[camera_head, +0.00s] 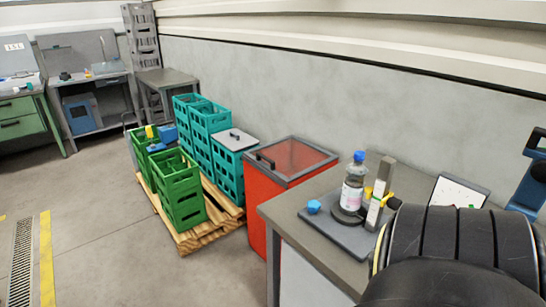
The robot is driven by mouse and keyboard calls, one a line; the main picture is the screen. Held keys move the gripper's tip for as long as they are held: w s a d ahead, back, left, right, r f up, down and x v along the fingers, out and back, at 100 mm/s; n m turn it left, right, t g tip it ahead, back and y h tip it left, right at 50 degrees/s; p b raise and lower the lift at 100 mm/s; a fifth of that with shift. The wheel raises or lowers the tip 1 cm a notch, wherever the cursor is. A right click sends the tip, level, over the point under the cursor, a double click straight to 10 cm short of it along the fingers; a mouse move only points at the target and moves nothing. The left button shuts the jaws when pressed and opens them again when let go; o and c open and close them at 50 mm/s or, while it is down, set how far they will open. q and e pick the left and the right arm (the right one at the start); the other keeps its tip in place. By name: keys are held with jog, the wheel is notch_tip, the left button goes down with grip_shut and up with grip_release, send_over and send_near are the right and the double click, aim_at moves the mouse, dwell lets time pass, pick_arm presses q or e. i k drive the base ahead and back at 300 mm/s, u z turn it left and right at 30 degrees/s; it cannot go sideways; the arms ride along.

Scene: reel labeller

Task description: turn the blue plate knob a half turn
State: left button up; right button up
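The blue plate knob (314,206) is a small blue knob at the left end of a dark grey base plate (345,238) on the grey worktable. A clear bottle (352,186) with a blue cap and a pale label stands upright on a round dark disc on this plate. A grey upright post (381,187) with yellow parts stands just right of the bottle. Nothing touches the knob. I see neither of my grippers in this view. A large dark ribbed shape at the lower right, which may be part of my arm, hides the table's right part.
A red bin (273,204) with a dark-framed lid stands against the table's left side. Green crates (180,198) and teal crates (229,172) stand on a wooden pallet (190,241). A white board (459,192) and a blue device (528,190) are at the right. The floor at left is clear.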

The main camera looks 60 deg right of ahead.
aim_at(313, 206)
jog(key=i, duration=0.9)
jog(key=z, duration=2.45)
